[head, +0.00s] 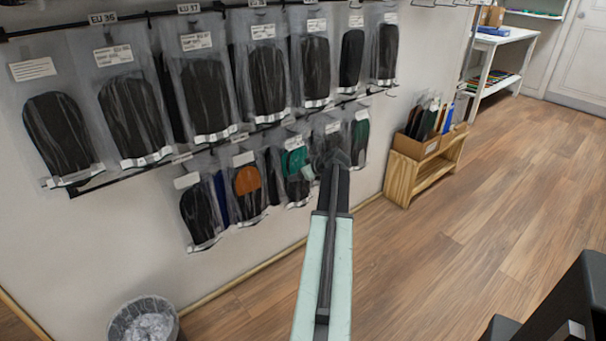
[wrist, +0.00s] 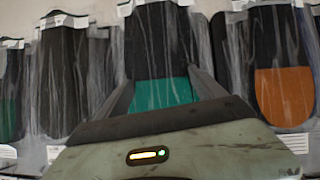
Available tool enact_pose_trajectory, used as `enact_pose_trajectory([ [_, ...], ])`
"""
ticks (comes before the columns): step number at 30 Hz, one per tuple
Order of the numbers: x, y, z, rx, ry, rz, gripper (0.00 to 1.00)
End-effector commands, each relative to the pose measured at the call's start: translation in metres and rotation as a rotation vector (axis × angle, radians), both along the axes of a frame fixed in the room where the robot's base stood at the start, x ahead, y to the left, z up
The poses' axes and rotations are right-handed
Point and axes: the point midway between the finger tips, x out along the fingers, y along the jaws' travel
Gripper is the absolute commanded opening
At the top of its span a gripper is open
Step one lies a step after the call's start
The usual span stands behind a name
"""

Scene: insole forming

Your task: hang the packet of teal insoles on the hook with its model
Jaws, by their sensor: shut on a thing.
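A packet with a teal patch and black insoles (wrist: 163,92) is between the fingers of my gripper (wrist: 163,85) in the wrist view, which is upside down. My gripper (head: 337,158) is shut on this packet at the lower row of the wall display. In the head view a teal packet (head: 295,162) shows just left of the gripper. Another teal packet (head: 361,130) hangs at the right end of the lower row. The fingers and arm hide part of the packets there. I cannot see the hook tip or whether the held packet is on it.
An orange insole packet (head: 247,180) hangs to the left in the lower row, close to its neighbours. Large black insole packets (head: 196,85) hang above. A wooden stand (head: 420,165) with a box is on the right. A wire bin (head: 145,320) stands at lower left.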

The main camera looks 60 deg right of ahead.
Motion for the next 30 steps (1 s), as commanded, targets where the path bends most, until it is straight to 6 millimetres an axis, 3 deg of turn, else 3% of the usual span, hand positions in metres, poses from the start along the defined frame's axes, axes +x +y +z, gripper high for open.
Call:
enact_pose_trajectory([
  [22, 0.0001, 0.0001, -0.0014, 0.0, 0.0, 0.0, 0.35],
  [23, 0.0, 0.0001, -0.0014, 0.0, 0.0, 0.0, 0.87],
  [24, 0.0, 0.0001, -0.0014, 0.0, 0.0, 0.0, 0.98],
  [30, -0.0001, 0.0002, -0.0015, 0.0, 0.0, 0.0, 1.0],
])
